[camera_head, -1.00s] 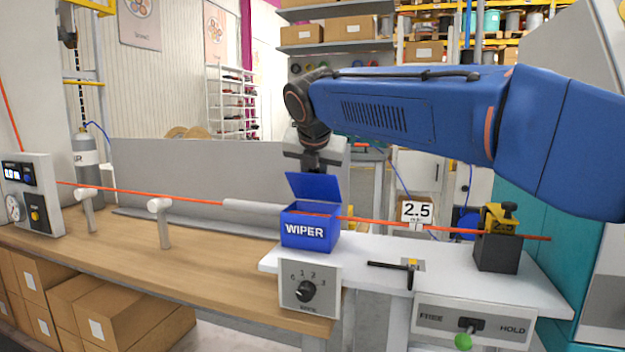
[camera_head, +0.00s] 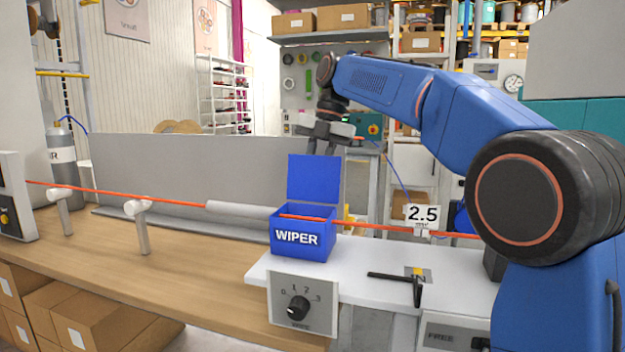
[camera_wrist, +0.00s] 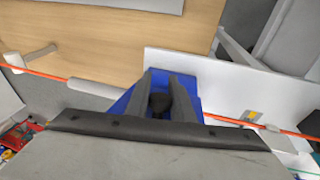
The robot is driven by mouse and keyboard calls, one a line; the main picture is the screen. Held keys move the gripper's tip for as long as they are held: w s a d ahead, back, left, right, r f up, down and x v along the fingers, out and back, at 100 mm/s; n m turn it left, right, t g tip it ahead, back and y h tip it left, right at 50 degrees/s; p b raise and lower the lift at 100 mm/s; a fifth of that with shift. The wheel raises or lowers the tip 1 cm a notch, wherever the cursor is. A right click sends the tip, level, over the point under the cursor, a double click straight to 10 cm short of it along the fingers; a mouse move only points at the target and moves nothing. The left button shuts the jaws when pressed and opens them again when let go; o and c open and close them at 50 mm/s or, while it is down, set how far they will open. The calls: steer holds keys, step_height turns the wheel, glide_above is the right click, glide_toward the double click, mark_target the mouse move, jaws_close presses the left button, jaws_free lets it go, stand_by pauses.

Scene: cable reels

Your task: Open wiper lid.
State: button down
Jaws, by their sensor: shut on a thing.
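The blue wiper box (camera_head: 303,238) stands on the white bench panel, its white WIPER label facing me. Its blue lid (camera_head: 314,180) stands raised, close to upright, at the back of the box, and the box is open on top. The orange cable (camera_head: 308,218) runs through it. My gripper (camera_head: 321,150) is at the lid's top edge, behind it. In the wrist view my gripper (camera_wrist: 160,92) has a dark round knob (camera_wrist: 159,104) between its fingers, in front of the blue lid and box. The fingertips are partly hidden behind the lid in the head view.
A grey tube (camera_head: 240,209) around the cable lies left of the box. A dial panel (camera_head: 303,304) is below it, and a black T-handle (camera_head: 405,282) and a 2.5 sign (camera_head: 422,218) are to the right. A grey panel (camera_head: 170,170) stands behind.

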steer(key=shift+w+f+g, duration=0.2)
steer(key=shift+f+g, duration=0.05)
steer(key=shift+g, duration=0.25)
steer(key=shift+d, duration=0.1)
steer(key=c, duration=1.5)
jaws_free()
steer(key=shift+f, duration=0.1)
steer(key=shift+c, duration=0.2)
steer(key=shift+y, duration=0.3)
